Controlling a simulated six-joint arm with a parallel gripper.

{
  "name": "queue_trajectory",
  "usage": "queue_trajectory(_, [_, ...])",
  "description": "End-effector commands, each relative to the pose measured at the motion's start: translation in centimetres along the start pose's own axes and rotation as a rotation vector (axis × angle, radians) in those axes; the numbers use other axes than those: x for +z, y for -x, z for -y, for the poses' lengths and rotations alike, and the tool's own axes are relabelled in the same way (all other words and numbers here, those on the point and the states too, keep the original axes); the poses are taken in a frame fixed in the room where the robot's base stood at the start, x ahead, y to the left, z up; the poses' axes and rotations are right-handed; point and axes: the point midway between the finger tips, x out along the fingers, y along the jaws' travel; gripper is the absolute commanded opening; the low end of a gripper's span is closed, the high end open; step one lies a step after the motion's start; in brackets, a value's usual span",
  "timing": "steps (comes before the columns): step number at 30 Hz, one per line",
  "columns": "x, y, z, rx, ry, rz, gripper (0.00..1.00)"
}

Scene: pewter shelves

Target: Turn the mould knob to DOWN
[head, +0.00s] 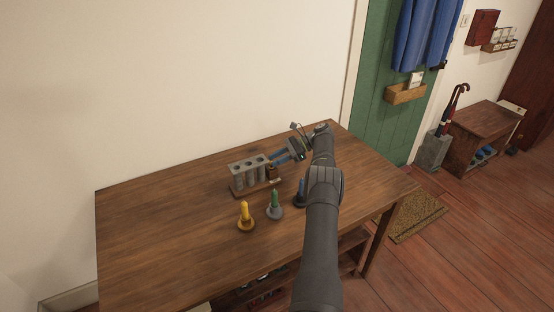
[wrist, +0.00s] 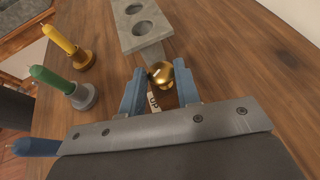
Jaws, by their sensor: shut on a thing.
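The grey mould (head: 247,168) stands on the wooden table, with round holes in its top; it also shows in the wrist view (wrist: 138,38). The brass knob (wrist: 161,74) is at the mould's near end in the wrist view, and shows small in the head view (head: 271,172). My gripper (wrist: 160,80) is shut on the knob, one blue finger on each side. A white label reading UP (wrist: 153,101) lies between the fingers. A DOWN marking cannot be made out. The knob's exact pointing direction is unclear.
Yellow (head: 245,213), green (head: 275,203) and blue (head: 302,190) candles stand in holders in front of the mould, the blue one partly behind my arm. The table's left part (head: 150,235) is clear. A white wall is behind.

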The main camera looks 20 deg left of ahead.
Motion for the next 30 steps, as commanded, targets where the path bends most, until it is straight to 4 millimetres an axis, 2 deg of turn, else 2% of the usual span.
queue_trajectory(11, [0.0,0.0,0.0,-0.001,0.001,0.000,0.07])
queue_trajectory(12, [0.0,0.0,0.0,-0.001,0.001,0.000,0.38])
queue_trajectory(14, [0.0,0.0,0.0,0.000,0.001,0.000,0.49])
queue_trajectory(15, [0.0,0.0,0.0,0.000,0.001,0.000,0.52])
queue_trajectory(25, [0.3,0.1,0.0,0.000,0.001,0.000,0.52])
queue_trajectory(30, [2.2,0.9,0.0,-0.001,0.003,-0.001,0.52])
